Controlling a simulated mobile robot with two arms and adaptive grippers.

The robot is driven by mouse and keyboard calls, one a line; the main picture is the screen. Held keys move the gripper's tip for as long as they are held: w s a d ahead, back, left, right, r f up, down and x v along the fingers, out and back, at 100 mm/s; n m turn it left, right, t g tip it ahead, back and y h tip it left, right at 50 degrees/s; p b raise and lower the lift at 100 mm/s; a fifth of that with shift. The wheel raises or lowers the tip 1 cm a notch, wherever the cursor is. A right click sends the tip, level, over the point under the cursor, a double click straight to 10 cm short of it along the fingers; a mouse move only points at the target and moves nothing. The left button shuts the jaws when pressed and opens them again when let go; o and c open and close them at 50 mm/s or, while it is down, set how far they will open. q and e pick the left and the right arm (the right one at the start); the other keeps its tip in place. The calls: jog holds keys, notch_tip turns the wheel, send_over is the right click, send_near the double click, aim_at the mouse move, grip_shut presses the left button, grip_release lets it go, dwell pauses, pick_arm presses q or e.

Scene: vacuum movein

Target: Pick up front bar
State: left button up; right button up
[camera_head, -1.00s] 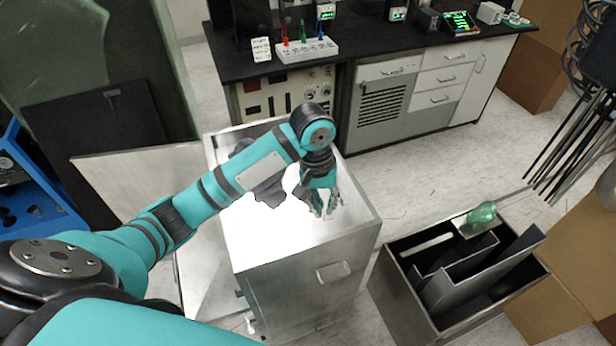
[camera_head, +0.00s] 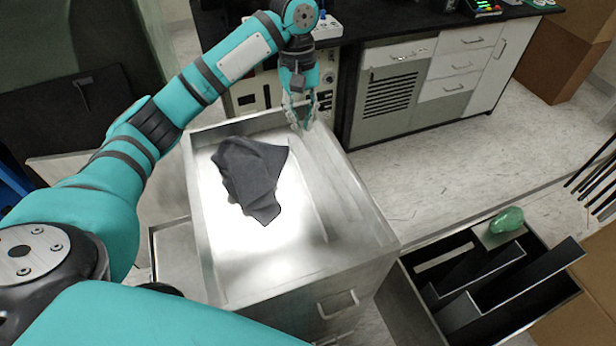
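My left gripper (camera_head: 300,118) points down over the back rim of an open metal cabinet (camera_head: 320,200). Its fingers are apart, with nothing visible between them. I cannot tell whether it touches the rim. A dark grey cloth (camera_head: 250,175) lies in the lit tray on top of the cabinet. No piece is clearly recognisable as the front bar. A dark open bin (camera_head: 420,305) at the lower right holds a pale flat strip (camera_head: 445,257) and several dark angled plates (camera_head: 515,282). My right gripper is out of view.
A green lump (camera_head: 507,220) sits on a small plate at the bin's back edge. A black-topped bench (camera_head: 400,28) with drawers stands behind. Cardboard boxes (camera_head: 555,60) are at the right. Floor between bench and bin is clear.

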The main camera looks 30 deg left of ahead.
pick_arm(q)
jog(key=f, duration=0.2)
jog(key=s+f, duration=0.1)
jog(key=f, duration=0.1)
jog(key=d+f, duration=0.1)
jog(key=f, duration=0.2)
jog(key=shift+s+f+p, duration=0.1)
jog(key=shift+s+p, duration=0.1)
jog(key=shift+p, duration=0.1)
send_over(310, 183)
jog(key=s+a, duration=0.1)
notch_tip(310, 183, down, 4)
jog(key=shift+f, duration=0.1)
jog(key=shift+s+f, duration=0.1)
jog(key=shift+f, duration=0.25)
jog(key=f, duration=0.1)
jog(key=f+p, duration=0.1)
jog(key=f, duration=0.2)
jog(key=shift+s+d+f, duration=0.2)
jog(key=shift+s+d, duration=0.05)
jog(key=shift+s, duration=0.05)
jog(key=shift+f, duration=0.2)
grip_shut()
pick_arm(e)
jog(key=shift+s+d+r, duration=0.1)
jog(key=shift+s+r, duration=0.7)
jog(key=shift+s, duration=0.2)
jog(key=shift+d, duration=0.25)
